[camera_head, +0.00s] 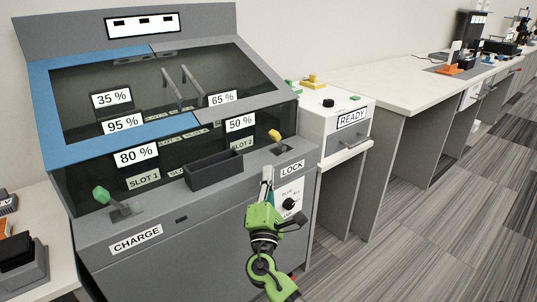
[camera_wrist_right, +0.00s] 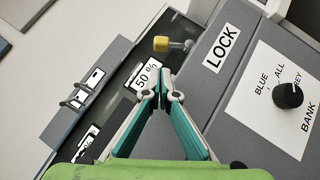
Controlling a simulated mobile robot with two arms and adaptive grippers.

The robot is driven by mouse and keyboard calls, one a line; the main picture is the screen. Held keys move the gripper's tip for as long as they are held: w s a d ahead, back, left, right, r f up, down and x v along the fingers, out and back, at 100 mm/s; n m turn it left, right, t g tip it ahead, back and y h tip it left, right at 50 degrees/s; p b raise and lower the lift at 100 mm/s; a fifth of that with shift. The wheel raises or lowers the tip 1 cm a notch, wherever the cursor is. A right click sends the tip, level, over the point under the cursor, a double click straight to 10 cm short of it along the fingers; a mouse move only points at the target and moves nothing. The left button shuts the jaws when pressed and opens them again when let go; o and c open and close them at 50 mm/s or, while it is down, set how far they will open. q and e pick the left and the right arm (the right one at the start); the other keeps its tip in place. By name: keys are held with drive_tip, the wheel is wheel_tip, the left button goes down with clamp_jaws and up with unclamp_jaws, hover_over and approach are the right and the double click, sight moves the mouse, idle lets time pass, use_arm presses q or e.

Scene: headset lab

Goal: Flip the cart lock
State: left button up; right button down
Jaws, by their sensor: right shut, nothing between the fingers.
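The cart is a grey charging cabinet (camera_head: 215,225) with a blue-framed window. Its lock lever has a yellow knob (camera_head: 275,135) and sits on the top ledge beside the LOCK label (camera_head: 292,168). In the right wrist view the yellow knob (camera_wrist_right: 161,44) is on a short metal stem, just beyond the fingertips. My right gripper (camera_head: 267,172), green-bodied, is in front of the cart below the lever. In the wrist view its fingers (camera_wrist_right: 161,88) meet at the tips, empty and apart from the knob. My left gripper is not in view.
A green lever (camera_head: 101,195) stands by the CHARGE label at left. A BANK dial (camera_head: 289,203) is on the front panel near my right gripper. A dark open bin (camera_head: 213,172) sits on the ledge. A white READY box (camera_head: 335,125) stands to the right.

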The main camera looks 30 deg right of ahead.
approach(271, 137)
drive_tip(key=x, duration=0.5)
drive_tip(key=shift+w+d+r, duration=0.2)
drive_tip(key=shift+w, duration=0.15)
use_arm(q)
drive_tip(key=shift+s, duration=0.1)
use_arm(e)
drive_tip(key=shift+r, duration=0.1)
drive_tip(key=shift+p, duration=0.45)
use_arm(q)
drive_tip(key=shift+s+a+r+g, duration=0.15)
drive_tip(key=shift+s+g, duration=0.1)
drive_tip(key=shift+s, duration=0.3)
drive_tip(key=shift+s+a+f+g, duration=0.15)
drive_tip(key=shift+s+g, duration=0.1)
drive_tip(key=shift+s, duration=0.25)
use_arm(e)
drive_tip(key=shift+m+g, duration=0.3)
